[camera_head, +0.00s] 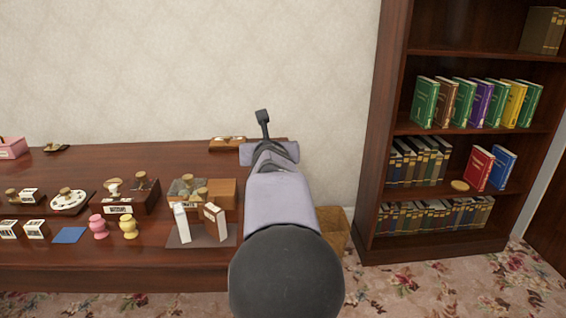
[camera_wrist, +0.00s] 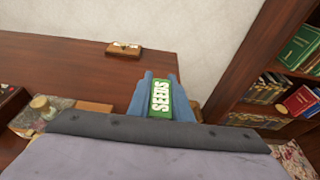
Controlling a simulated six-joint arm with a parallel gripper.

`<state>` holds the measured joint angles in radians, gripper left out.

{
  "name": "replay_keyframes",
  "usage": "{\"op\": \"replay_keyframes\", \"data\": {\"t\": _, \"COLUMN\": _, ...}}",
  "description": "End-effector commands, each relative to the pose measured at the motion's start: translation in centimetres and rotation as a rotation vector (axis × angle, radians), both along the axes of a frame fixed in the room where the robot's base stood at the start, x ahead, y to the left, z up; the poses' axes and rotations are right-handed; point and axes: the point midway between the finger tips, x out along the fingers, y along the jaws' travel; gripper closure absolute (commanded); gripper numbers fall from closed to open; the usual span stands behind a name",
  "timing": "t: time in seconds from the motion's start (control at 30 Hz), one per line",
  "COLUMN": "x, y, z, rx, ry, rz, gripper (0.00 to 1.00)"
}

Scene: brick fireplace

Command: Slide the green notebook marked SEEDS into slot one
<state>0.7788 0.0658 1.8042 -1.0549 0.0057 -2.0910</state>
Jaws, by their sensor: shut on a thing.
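The green notebook (camera_wrist: 160,97) shows in the wrist view with its white SEEDS label facing the camera. My gripper (camera_wrist: 160,80) is shut on it, one blue-grey finger on each side. The notebook is in front of the table's right end in that view; its height above the table is unclear. In the head view my arm hides the notebook and the fingers. I cannot make out which place is slot one. A small wooden holder (camera_head: 227,143) with pale items lies at the table's back edge; it also shows in the wrist view (camera_wrist: 123,49).
The dark table (camera_head: 150,262) carries labelled boxes, a white plate (camera_head: 69,200), a pink pot (camera_head: 98,227) and a yellow pot (camera_head: 129,227) on its left half. A bookcase (camera_head: 380,170) with coloured books stands at right. A brown bin (camera_head: 334,229) stands between. The table's back is mostly clear.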

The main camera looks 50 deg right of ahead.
Motion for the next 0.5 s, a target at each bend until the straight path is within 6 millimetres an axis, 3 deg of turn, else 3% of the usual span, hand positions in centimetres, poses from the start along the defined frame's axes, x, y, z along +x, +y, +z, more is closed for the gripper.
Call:
{"op": "replay_keyframes", "data": {"t": 0.03, "x": 1.4, "y": -0.1, "z": -0.3, "rx": 0.000, "ry": 0.001, "rz": 0.004, "gripper": 1.00}}
{"op": "replay_keyframes", "data": {"t": 0.2, "x": 4.2, "y": -0.3, "z": -0.3, "rx": -0.001, "ry": -0.004, "rz": 0.000, "gripper": 1.00}}
{"op": "replay_keyframes", "data": {"t": 0.5, "x": 5.4, "y": -0.3, "z": -0.2, "rx": -0.001, "ry": -0.006, "rz": -0.003, "gripper": 1.00}}
